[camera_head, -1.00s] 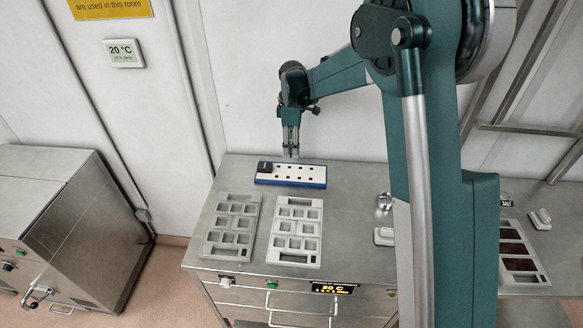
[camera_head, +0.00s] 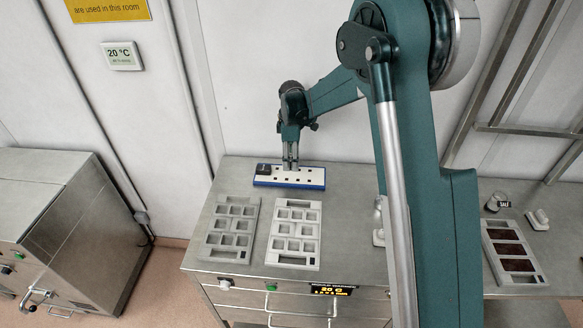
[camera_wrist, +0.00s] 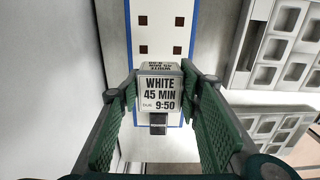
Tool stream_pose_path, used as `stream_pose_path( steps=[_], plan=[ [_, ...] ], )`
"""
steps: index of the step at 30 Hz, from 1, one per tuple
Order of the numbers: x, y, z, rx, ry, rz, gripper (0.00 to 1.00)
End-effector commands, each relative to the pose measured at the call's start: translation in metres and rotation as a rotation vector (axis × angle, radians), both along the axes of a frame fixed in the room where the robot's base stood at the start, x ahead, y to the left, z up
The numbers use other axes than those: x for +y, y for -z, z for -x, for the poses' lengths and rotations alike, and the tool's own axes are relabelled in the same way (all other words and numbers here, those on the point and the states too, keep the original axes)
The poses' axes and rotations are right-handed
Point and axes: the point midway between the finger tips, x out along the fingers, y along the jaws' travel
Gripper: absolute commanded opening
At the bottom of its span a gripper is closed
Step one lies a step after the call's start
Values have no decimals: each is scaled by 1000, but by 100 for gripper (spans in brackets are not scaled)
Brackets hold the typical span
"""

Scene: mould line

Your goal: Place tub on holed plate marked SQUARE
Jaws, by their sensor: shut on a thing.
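My gripper (camera_wrist: 160,78) is shut on a small tub (camera_wrist: 160,90). Its label reads "WHITE 45 MIN DUE 9:50". In the head view my gripper (camera_head: 290,166) is just above the white plate with a blue edge (camera_head: 312,175), near its middle; the tub cannot be made out there. Small dark square holes show in this plate in the wrist view (camera_wrist: 162,36). I cannot read SQUARE on it. Whether the tub touches the plate cannot be told. A black block (camera_head: 263,170) sits on the plate's left end.
Two grey cavity trays (camera_head: 230,229) (camera_head: 295,234) lie in front of the plate on the steel cabinet top. At the right are a tray with brown filling (camera_head: 512,250), a labelled jar (camera_head: 497,201) and a white handled item (camera_head: 538,219). The wall is close behind the plate.

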Motion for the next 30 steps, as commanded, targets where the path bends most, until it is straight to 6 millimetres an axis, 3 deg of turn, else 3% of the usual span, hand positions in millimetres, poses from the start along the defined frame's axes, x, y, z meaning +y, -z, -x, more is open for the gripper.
stream_pose_path(
  steps=[13,24,30],
  plan=[
    [0,6,0,0,0,0,21],
    [0,38,0,0,0,0,21],
    [0,42,0,0,0,0,21]
  ],
)
